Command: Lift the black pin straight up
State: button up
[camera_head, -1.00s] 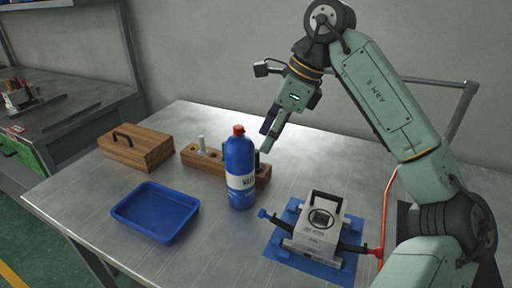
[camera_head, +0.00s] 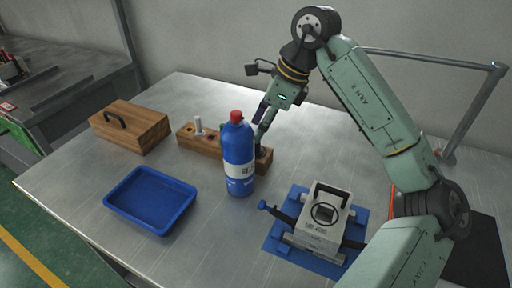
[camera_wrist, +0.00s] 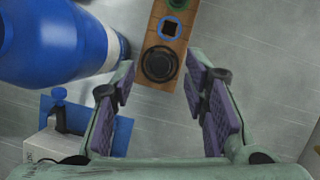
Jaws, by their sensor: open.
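The black pin (camera_wrist: 159,63) shows in the wrist view as a round black top at the near end of the wooden block (camera_wrist: 151,95). My gripper (camera_wrist: 160,88) is open, with one purple-padded finger on each side of the block's end and the pin ahead between them. Neither finger visibly touches the pin. In the head view my gripper (camera_head: 259,134) is low over the right end of the wooden block (camera_head: 187,137), behind the blue bottle. The pin is a small dark shape there, partly hidden by the fingers.
The blue bottle (camera_head: 238,160) with a red cap stands close in front of the block; it also shows beside my left finger (camera_wrist: 50,40). A blue tray (camera_head: 115,203), lidded wooden box (camera_head: 145,137) and white mould (camera_head: 320,217) are nearby.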

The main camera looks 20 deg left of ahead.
aim_at(256, 149)
jog(key=shift+p+x, duration=0.55)
jog(key=shift+x, duration=1.35)
jog(key=shift+d, duration=0.15)
jog(key=shift+c, duration=0.3)
grip_shut()
